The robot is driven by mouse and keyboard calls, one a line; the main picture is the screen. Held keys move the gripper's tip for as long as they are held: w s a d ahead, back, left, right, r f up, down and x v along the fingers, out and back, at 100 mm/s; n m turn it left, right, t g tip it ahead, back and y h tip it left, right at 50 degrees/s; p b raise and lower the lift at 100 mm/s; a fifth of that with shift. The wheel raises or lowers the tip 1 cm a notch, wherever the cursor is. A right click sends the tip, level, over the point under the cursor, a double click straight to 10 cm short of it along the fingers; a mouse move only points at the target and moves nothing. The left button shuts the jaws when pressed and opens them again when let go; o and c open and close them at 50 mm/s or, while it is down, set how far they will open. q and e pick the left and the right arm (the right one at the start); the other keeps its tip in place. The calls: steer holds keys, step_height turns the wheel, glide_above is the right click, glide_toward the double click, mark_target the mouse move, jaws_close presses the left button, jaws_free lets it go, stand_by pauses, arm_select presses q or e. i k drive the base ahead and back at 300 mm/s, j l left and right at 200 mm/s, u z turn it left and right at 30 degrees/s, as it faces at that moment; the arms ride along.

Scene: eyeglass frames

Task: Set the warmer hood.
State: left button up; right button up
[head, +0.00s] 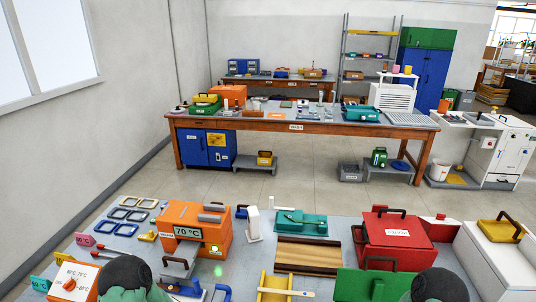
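An orange box (185,238) stands on the near table, left of the middle. A grey piece with a dark handle (178,266) is just in front of the box. Dark rounded parts of my arms show at the bottom edge, left and right. Neither of my grippers can be made out.
Several eyeglass frames (121,214) lie at the table's left. A dial box (72,281) is at the front left. A teal tray (301,223), a striped wooden board (307,256), a yellow trough (286,288) and a red case (397,241) crowd the middle and right.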

mark_target(181, 265)
steer(key=i+j+u, duration=0.15)
steer(key=j+u, duration=0.3)
steer(key=i+j+u, duration=0.2)
steer(key=u, duration=0.2)
steer(key=k, duration=0.5)
